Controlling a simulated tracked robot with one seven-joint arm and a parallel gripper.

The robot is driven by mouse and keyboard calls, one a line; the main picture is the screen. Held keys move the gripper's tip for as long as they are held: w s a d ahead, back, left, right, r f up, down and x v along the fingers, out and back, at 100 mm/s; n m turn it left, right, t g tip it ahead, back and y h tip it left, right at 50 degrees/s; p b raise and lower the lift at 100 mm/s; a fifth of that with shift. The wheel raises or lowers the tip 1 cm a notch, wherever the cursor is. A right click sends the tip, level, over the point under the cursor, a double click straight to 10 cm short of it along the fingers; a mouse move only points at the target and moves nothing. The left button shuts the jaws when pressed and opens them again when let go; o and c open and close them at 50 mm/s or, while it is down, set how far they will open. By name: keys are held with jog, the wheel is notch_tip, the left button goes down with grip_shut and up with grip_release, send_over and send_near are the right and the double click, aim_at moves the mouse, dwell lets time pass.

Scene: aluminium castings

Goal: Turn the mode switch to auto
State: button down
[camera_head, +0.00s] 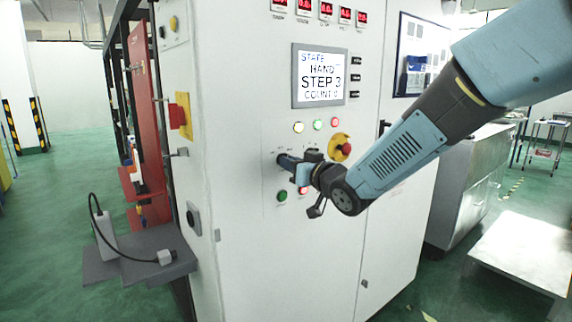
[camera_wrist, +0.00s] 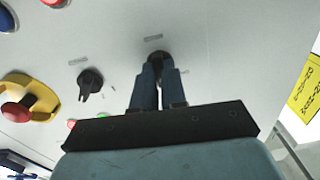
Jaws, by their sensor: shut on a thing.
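My gripper (camera_head: 284,161) is at the control cabinet's front panel, left of the emergency stop. In the wrist view its two fingers (camera_wrist: 157,72) are closed around a black rotary knob (camera_wrist: 157,55), which is mostly hidden by them. A second black switch (camera_wrist: 90,80) sits beside it, its handle free of the gripper; it shows behind my wrist in the head view (camera_head: 313,155). The panel labels are too small to read, so I cannot tell which knob is the mode switch. The screen (camera_head: 319,76) reads STATE HAND, STEP 3, COUNT 0.
The red emergency stop (camera_head: 341,148) on its yellow plate is close to my wrist. Lamps (camera_head: 318,124) sit above and a green button (camera_head: 282,196) below. A red-and-yellow switch (camera_head: 181,115) is on the cabinet's left side. A grey shelf (camera_head: 150,262) juts out at lower left.

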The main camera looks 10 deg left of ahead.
jog(key=shift+d+f+m, duration=0.1)
jog(key=shift+f+m, duration=0.05)
jog(key=shift+m, duration=1.85)
jog(key=shift+d+f+m, duration=0.1)
jog(key=shift+m, duration=1.9)
jog(key=c, duration=1.2)
grip_release()
jog(key=shift+r, duration=0.1)
jog(key=shift+a, duration=0.1)
jog(key=v, duration=1.3)
jog(key=shift+s+d, duration=0.2)
jog(key=shift+d, duration=0.1)
